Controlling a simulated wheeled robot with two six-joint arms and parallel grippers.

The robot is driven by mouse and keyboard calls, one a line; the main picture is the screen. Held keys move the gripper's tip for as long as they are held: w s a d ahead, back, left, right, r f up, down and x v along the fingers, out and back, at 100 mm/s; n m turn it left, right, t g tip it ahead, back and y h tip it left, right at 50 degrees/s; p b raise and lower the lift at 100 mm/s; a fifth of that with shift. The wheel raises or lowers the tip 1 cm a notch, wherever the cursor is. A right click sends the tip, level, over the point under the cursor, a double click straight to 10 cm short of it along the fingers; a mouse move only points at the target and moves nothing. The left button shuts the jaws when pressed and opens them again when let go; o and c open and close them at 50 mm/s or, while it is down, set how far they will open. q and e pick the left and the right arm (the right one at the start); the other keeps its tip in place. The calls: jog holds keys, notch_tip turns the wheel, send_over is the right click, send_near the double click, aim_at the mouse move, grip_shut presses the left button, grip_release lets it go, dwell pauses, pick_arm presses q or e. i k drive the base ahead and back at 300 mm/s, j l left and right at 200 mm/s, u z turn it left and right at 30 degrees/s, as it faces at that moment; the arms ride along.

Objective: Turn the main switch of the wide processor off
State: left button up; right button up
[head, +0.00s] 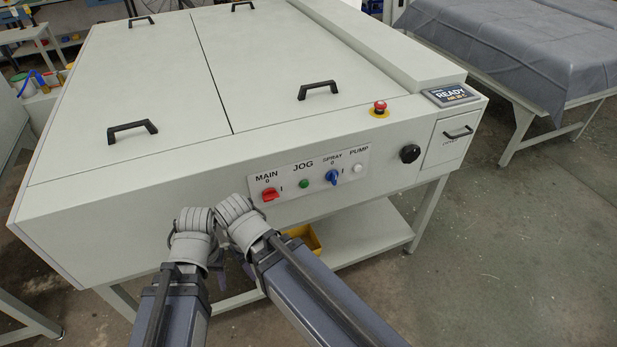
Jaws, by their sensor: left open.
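The wide processor (110,195) is a large pale grey machine with a control panel on its front. The main switch (269,194) is a red rotary knob under the label MAIN, with a 0 mark above it and an I mark at its right. Its handle looks turned sideways, toward the I, rather than upright. My left gripper (218,264) is open, low in front of the machine, left of and below the switch, and apart from it. Its fingers are partly hidden by my arms. My right arm comes in beside it; its gripper's fingers are hard to make out.
Right of the main switch are a green JOG button (304,184), a blue SPRAY switch (332,177) and a white PUMP button (357,168). A red emergency stop (380,106) and a READY display (450,94) sit on top. A yellow bin (304,237) is below.

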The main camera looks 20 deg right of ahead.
aim_at(270, 194)
jog(key=k+l+z, duration=0.35)
jog(key=l, duration=0.25)
jog(key=k+l+z, duration=0.2)
jog(key=k+l, duration=0.05)
jog(key=l, duration=0.1)
